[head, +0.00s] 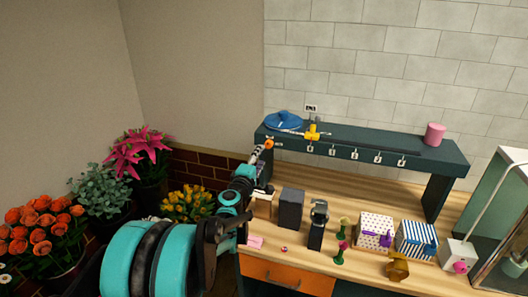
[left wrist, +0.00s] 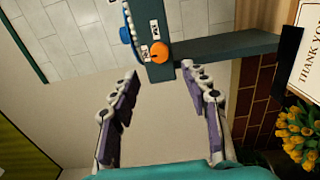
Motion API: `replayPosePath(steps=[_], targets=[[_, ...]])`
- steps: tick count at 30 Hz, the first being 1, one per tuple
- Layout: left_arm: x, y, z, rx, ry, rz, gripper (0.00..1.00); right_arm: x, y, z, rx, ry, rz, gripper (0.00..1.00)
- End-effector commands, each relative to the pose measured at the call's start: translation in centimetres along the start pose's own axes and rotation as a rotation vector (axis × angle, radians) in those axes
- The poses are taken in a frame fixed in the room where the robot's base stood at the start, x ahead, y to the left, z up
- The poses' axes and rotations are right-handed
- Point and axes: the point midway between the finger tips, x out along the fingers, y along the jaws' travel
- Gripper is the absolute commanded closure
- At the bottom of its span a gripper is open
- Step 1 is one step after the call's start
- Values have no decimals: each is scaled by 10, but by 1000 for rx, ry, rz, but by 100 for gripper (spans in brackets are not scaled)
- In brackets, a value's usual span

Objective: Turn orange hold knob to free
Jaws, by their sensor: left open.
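The orange hold knob (head: 269,144) is on the left front end of the dark teal raised shelf (head: 400,146). It also shows in the left wrist view as a round orange knob (left wrist: 160,53), with small white label plates beside it. Their lettering is too small to read. My left gripper (head: 258,155) is just short of the knob in the head view. In the left wrist view its two purple-padded fingers (left wrist: 159,75) are spread, with nothing between them, and the knob lies beyond the tips, roughly centred. My right gripper is not in view.
Dark blocks (head: 291,208), patterned boxes (head: 417,240) and small items crowd the wooden bench. Potted flowers (head: 187,203) stand at left.

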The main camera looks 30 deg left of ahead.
Motion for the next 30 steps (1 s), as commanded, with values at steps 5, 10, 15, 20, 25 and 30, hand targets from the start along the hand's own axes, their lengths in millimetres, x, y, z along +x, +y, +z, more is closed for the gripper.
replayPosePath(steps=[5,10,15,20,25,30], targets=[[-32,0,0,0,1,0,54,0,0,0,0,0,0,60],[-44,0,0,0,0,0,54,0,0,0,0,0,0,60],[-45,0,0,0,0,0,54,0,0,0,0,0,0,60],[-45,0,0,0,0,0,54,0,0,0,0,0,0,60],[-45,0,0,0,0,0,54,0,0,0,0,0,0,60],[-52,3,25,64,-53,-18,54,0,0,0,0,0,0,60]])
